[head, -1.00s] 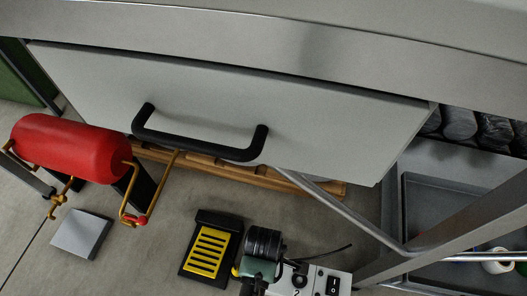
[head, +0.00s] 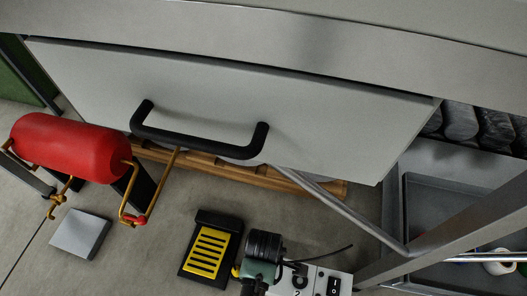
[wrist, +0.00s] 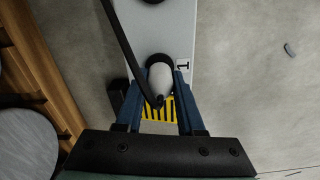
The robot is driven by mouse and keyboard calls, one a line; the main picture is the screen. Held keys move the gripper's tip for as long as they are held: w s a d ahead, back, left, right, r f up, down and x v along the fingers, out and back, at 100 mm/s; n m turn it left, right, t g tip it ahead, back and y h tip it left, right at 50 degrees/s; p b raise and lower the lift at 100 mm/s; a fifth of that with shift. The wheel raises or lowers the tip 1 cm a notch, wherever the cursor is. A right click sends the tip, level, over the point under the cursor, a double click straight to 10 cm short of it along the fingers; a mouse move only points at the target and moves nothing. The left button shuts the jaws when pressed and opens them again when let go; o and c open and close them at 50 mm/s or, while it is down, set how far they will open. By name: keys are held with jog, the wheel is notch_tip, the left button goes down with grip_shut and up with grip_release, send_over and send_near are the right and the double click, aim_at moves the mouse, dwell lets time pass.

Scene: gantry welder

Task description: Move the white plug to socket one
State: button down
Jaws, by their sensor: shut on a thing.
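In the wrist view, the white plug (wrist: 158,77) is between the two blue fingers of my gripper (wrist: 159,90), which are shut on it. A black cable (wrist: 121,45) runs from the plug up and to the left. The plug is over the black round socket one (wrist: 157,58), beside the label "1". I cannot tell whether it is fully seated. The power strip (wrist: 172,30) is light grey; in the head view its label "2" end and a black switch (head: 333,287) show. There the plug and fingertips are hidden behind my wrist.
A yellow and black foot pedal (head: 207,250) lies on the floor left of the strip. A grey drawer front with a black handle (head: 195,143) hangs above. A metal frame leg (head: 455,220) is at right.

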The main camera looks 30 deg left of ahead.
jog(key=shift+f, duration=0.55)
jog(key=shift+c, duration=2.2)
grip_release()
jog(key=shift+r, duration=0.1)
notch_tip(320, 180, up, 13)
jog(key=p, duration=0.8)
